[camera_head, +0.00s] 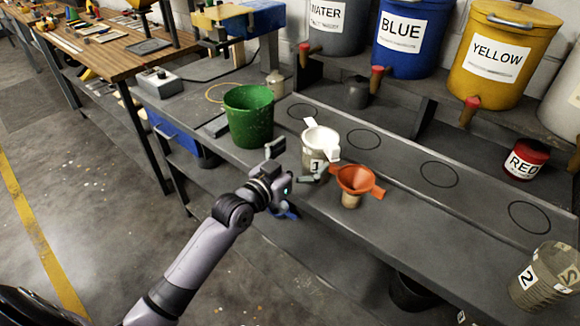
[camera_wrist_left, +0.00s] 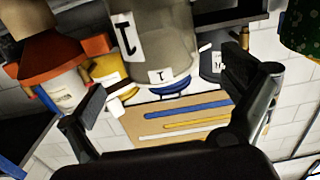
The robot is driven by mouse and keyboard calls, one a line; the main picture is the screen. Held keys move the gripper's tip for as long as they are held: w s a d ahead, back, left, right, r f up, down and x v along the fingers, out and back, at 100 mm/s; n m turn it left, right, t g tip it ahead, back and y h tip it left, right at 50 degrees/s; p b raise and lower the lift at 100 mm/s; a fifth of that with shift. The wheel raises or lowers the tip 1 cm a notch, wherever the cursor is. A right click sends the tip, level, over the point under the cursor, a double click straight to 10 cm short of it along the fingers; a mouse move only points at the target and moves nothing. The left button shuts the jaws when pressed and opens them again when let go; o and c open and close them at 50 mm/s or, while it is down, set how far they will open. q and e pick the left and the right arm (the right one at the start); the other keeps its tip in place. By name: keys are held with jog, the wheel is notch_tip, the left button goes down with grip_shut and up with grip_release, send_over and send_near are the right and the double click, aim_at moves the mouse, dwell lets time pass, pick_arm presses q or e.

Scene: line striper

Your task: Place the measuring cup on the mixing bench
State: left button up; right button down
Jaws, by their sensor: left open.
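A measuring cup (camera_head: 316,158) marked 1, pale with a white spouted top, appears upright on the grey mixing bench (camera_head: 395,235), between the green bucket and the orange funnel. My left gripper (camera_head: 291,163) is open at the bench's front edge, its fingers pointing toward this cup. In the left wrist view, the cup (camera_wrist_left: 155,45) shows upside down between and beyond the open fingers, with nothing gripped. A second measuring cup (camera_head: 540,280), marked 2, stands at the far right of the bench. My right gripper is out of view.
A green bucket (camera_head: 249,118) stands left of cup 1. An orange funnel (camera_head: 357,180) on a small base stands close on its right. Blue (camera_head: 411,35) and yellow (camera_head: 497,55) containers sit on the raised shelf. Bare bench with drawn circles lies right of the funnel.

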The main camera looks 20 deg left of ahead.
pick_arm(q)
jog(key=v, duration=0.5)
jog(key=s+a+f+n+g+y, duration=0.1)
jog(key=a+f+n+g+y, duration=0.2)
jog(key=f, duration=1.8)
jog(key=s+a+f+g+y, duration=0.1)
jog(key=s+f+g, duration=0.1)
jog(key=s+f, duration=0.35)
jog(key=s+f+g, duration=0.2)
jog(key=s+f, duration=0.1)
jog(key=f, duration=0.6)
jog(key=s+a+f+g+y, duration=0.1)
jog(key=s+f, duration=0.3)
jog(key=f, duration=0.3)
jog(key=s+f+g, duration=0.2)
jog(key=s+f, duration=0.4)
jog(key=s, duration=0.5)
jog(key=s+d+f+m+g, duration=0.1)
jog(key=s+f+g, duration=0.2)
jog(key=s, duration=0.9)
jog(key=s+d+f+g, duration=0.1)
jog(key=s+f+g, duration=0.2)
jog(key=s+f, duration=0.7)
jog(key=shift+s+d+m+y+b, duration=0.3)
jog(key=shift+s+m, duration=0.1)
jog(key=shift+s, duration=0.3)
